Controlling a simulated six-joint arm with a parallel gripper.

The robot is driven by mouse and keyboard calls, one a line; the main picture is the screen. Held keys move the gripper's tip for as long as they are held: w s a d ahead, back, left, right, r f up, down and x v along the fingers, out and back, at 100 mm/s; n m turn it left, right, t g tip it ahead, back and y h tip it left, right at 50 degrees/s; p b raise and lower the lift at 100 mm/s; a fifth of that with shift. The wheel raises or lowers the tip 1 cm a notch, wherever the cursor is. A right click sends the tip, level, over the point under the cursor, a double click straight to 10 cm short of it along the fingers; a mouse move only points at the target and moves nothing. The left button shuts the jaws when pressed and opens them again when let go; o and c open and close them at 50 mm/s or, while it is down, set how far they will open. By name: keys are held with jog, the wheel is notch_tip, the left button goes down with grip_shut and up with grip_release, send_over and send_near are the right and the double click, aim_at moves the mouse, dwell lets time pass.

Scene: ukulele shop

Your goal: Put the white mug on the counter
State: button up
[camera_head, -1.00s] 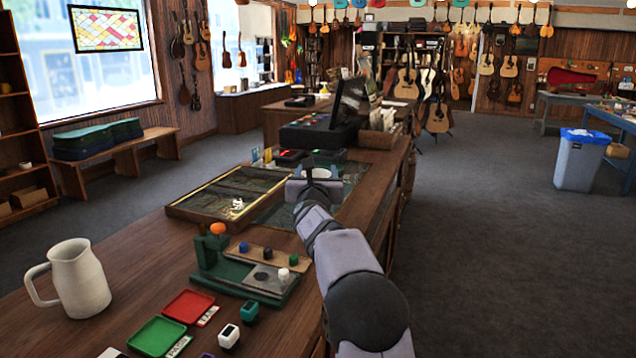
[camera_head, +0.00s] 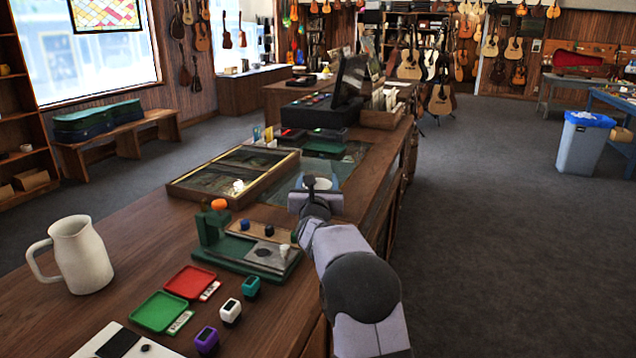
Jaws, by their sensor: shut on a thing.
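My gripper (camera_head: 318,188) is at the far end of my arm, over or beside the right edge of the wooden counter (camera_head: 140,235). It is shut on a small white round thing (camera_head: 317,182), which looks like the white mug. Only its pale top shows; the gripper hides the rest. I cannot tell whether it touches the counter. A larger cream jug (camera_head: 80,257) with a handle stands upright on the counter at the left, apart from my gripper.
A display case (camera_head: 190,196) and a green press tool (camera_head: 212,240) lie left of my gripper. Red (camera_head: 190,281) and green (camera_head: 157,311) trays and small coloured devices are nearer. A register (camera_head: 352,85) stands farther back. Bare wood lies around the jug.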

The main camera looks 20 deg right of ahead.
dwell(0.4)
jog(key=o, duration=1.4)
jog(key=shift+f, duration=0.15)
jog(key=shift+r, duration=0.2)
jog(key=shift+s+a+f, duration=0.1)
jog(key=shift+s+a, duration=0.1)
jog(key=shift+s, duration=0.25)
jog(key=shift+b+v, duration=1.25)
jog(key=shift+v, duration=2.1)
